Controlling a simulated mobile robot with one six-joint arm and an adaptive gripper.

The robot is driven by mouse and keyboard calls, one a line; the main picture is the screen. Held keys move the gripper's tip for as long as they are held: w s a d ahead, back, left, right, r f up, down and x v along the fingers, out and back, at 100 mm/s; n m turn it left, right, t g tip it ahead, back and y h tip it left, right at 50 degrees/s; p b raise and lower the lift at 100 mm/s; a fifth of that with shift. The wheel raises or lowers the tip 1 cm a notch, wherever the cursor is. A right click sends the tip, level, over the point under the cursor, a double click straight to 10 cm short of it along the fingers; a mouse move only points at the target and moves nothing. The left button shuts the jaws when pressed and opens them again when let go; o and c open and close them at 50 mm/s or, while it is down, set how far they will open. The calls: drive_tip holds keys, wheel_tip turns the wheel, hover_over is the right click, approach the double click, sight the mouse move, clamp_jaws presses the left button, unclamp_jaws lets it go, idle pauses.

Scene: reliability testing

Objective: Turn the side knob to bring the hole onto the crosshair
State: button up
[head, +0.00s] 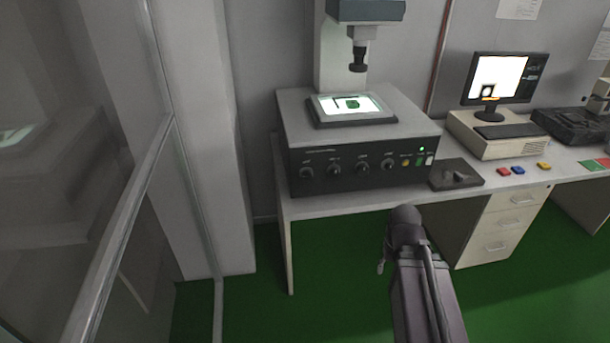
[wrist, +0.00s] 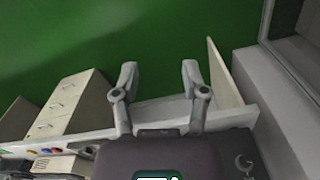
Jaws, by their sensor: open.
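The measuring machine (head: 360,150) stands on the desk, a grey box with a lit stage plate (head: 326,108) on top and a lens (head: 358,58) above it. A small green part (head: 352,104) lies on the lit plate. Several dark round knobs (head: 334,169) line the front panel; I cannot make out a knob on the side. The monitor (head: 497,78) shows a white screen with a small dark window holding a round shape; any crosshair is too small to see. My gripper (wrist: 160,72) is open and empty, over the green floor in the wrist view, apart from the machine.
The desk (head: 350,206) has a drawer unit (head: 500,225) on the right. A glass partition (head: 150,170) stands at left. Green floor is clear in front.

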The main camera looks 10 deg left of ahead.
drive_tip(key=shift+d, duration=0.1)
drive_tip(key=o, duration=0.5)
drive_tip(key=shift+w, duration=0.1)
drive_tip(key=shift+c, duration=0.2)
drive_tip(key=w+d+f+n+t+h+b, duration=0.1)
drive_tip(key=w+f+n+t+h+b, duration=0.15)
drive_tip(key=w, duration=0.25)
drive_tip(key=w+d+f+n+t+h+b, duration=0.1)
drive_tip(key=w+d+n+t+b, duration=0.1)
drive_tip(key=w+n+b, duration=0.25)
drive_tip(key=w+a+r+n+t+h+b, duration=0.1)
drive_tip(key=w+a+n+t+b, duration=0.15)
drive_tip(key=w+n, duration=0.3)
drive_tip(key=w+a+n+t+h+b, duration=0.1)
drive_tip(key=w+a+n+t+b, duration=0.1)
drive_tip(key=w+n+t+b, duration=0.3)
drive_tip(key=w+a+n+t+y+b, duration=0.2)
drive_tip(key=w+a+n+y+b, duration=0.1)
drive_tip(key=a+n, duration=0.7)
drive_tip(key=w+a+n+t+y+b, duration=0.3)
drive_tip(key=a+n+y, duration=0.4)
drive_tip(key=a+n, duration=0.4)
drive_tip(key=w+n+b, duration=0.1)
drive_tip(key=n, duration=0.1)
drive_tip(key=shift+w+a+n, duration=0.15)
drive_tip(key=shift+w+n, duration=0.2)
drive_tip(key=shift+w+f+y, duration=0.1)
drive_tip(key=shift+w+y, duration=0.05)
drive_tip(key=shift+y, duration=0.1)
